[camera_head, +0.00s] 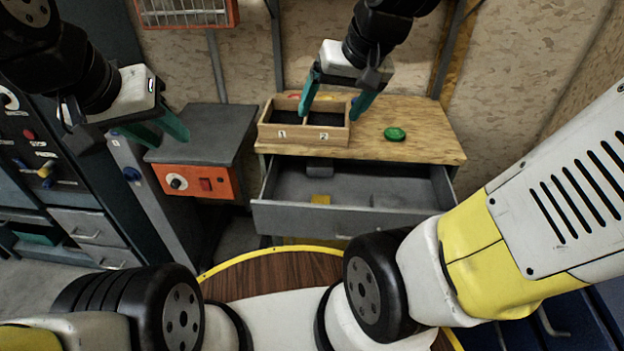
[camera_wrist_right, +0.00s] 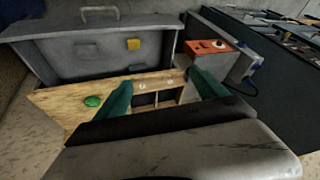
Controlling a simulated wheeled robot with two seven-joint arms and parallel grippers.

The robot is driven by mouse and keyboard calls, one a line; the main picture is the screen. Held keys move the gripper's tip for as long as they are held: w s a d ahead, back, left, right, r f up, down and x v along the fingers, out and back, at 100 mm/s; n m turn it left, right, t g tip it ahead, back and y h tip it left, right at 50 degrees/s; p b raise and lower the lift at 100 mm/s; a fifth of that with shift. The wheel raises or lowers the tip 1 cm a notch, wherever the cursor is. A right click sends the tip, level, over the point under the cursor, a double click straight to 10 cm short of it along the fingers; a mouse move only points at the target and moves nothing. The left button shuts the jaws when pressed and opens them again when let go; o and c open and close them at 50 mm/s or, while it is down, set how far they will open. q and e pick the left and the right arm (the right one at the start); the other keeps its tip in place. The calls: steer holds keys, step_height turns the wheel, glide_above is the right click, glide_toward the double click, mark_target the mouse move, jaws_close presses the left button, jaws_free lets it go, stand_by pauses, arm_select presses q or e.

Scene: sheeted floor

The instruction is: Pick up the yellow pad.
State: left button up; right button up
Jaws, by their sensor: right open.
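My right gripper (camera_head: 331,112) is open over the two-compartment wooden box on the tabletop, behind and above the drawer. Its two teal fingers (camera_wrist_right: 158,95) are spread apart in the wrist view, with nothing held between them. My left gripper (camera_head: 170,140) is at the left, near the grey cabinet; its teal fingers look apart and empty. Both grippers are clear of the pad.
The wooden box (camera_head: 303,143) has compartments labelled 1 and 2. A green round object (camera_head: 394,134) lies on the wooden tabletop (camera_head: 430,145). The open drawer (camera_head: 345,220) juts forward below. A grey cabinet with an orange panel (camera_head: 205,183) stands to its left.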

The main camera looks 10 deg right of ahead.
steer(key=w+f+m+g, duration=0.1)
steer(key=w+f+g, duration=0.1)
steer(key=w+f, duration=0.65)
steer(key=m+g+h, duration=0.2)
glide_above(321, 199)
steer(key=a, duration=0.1)
step_height(321, 199, down, 21)
steer(key=shift+g+h, duration=0.3)
steer(key=shift+g, duration=0.2)
steer(key=f, duration=0.8)
steer(key=d+f, duration=0.1)
steer(key=f, duration=0.4)
steer(key=c, duration=1.6)
step_height(321, 199, up, 10)
